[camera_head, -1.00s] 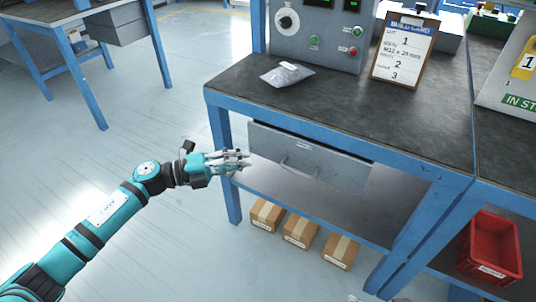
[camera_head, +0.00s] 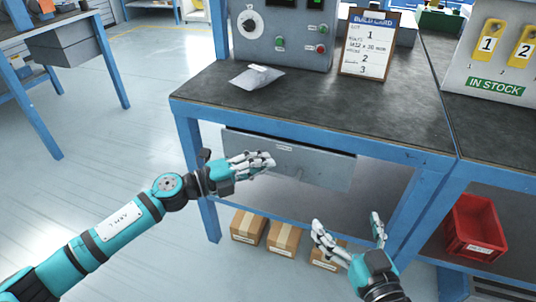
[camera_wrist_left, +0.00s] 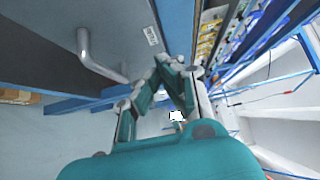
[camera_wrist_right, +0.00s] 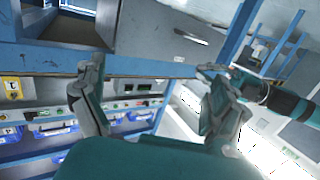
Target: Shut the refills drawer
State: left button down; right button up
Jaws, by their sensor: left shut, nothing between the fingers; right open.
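The grey drawer (camera_head: 315,166) hangs under the top of the blue-framed bench, with a small label on its front; a dark gap shows along its upper edge. I cannot tell whether the fingertips touch the front. My right gripper (camera_head: 350,228) is open and empty, lower and to the right of the drawer.
The bench top (camera_head: 300,105) holds a bag (camera_head: 256,77), a control box (camera_head: 285,35) and a clipboard card (camera_head: 368,45). Open floor lies left.

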aim_at(277, 145)
pick_arm(q)
jog(key=w, duration=0.1)
jog(key=w+d+b, duration=0.1)
jog(key=w, duration=0.1)
jog(key=shift+w+d, duration=0.1)
jog(key=shift+w, duration=0.3)
pick_arm(e)
notch_tip(277, 145, up, 6)
jog(key=t+y, duration=0.1)
jog(key=t, duration=0.3)
jog(key=shift+a, duration=0.45)
jog(key=shift+r, duration=0.1)
pick_arm(q)
jog(key=shift+w+d+r, duration=0.1)
jog(key=shift+w, duration=0.05)
jog(key=shift+w+d+p, duration=0.25)
jog(key=shift+w+p, duration=0.05)
jog(key=shift+w, duration=0.7)
pick_arm(e)
jog(key=f, duration=0.1)
jog(key=w+f+g, duration=0.1)
jog(key=f+g, duration=0.1)
jog(key=shift+w+d, duration=0.15)
jog(key=shift+d, duration=0.2)
jog(key=shift+f, duration=0.1)
